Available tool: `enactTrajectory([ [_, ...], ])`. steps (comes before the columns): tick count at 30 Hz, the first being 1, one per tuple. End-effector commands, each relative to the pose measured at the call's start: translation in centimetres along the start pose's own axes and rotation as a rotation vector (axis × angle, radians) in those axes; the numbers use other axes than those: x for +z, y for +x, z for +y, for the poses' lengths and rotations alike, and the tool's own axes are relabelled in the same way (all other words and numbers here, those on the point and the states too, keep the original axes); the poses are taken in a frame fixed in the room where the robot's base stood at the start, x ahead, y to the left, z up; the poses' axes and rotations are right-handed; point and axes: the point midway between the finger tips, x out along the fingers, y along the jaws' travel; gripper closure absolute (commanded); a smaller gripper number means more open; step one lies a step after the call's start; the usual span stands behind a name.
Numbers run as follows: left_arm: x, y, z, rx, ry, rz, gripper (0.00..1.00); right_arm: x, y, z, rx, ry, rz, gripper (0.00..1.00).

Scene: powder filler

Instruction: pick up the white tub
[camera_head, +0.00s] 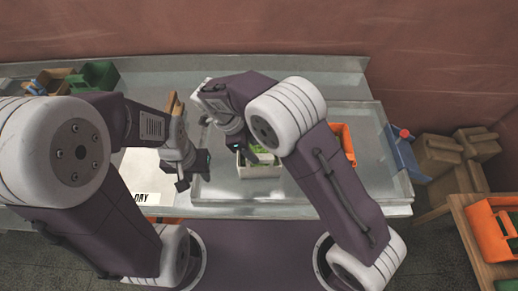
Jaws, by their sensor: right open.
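The white tub (262,171) stands on the metal tray, near its front edge, with green contents showing inside. My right gripper (248,153) is over the tub from above, its jaws open, and it hides part of the tub's rim. I cannot tell whether its fingers touch the tub. My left gripper (186,176) points down to the left of the tub, apart from it. Its fingers are too small and dark to tell open from shut.
The metal tray (215,185) lies on a steel bench. An orange bin (343,143) and a blue box with a red top (405,155) stand to the right. A white sheet (140,172) lies left. Green bins (97,75) stand back left. Cardboard boxes (438,155) stand far right.

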Motion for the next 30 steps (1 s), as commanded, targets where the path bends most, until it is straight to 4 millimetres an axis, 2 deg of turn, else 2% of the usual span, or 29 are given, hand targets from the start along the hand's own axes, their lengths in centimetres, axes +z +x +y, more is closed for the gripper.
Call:
enactTrajectory([
  [5,-0.1,-0.6,0.0,0.0,0.0,0.0,0.64,-0.1,0.7,0.1,0.002,0.0,0.0,0.49],
  [9,-0.3,-2.5,0.1,0.0,0.0,0.0,0.64,-0.5,2.9,0.6,0.006,-0.002,0.003,0.49],
  [12,-0.3,-2.7,0.1,0.0,0.0,0.0,0.64,-0.3,4.7,0.5,0.003,0.0,0.0,0.49],
  [15,-0.3,-2.8,0.1,0.0,0.0,0.0,0.64,-0.2,5.5,0.5,0.001,0.0,-0.002,0.49],
  [30,-0.2,-2.3,0.0,0.0,0.0,0.0,0.64,0.0,5.8,0.4,0.0,0.0,-0.003,0.49],
])
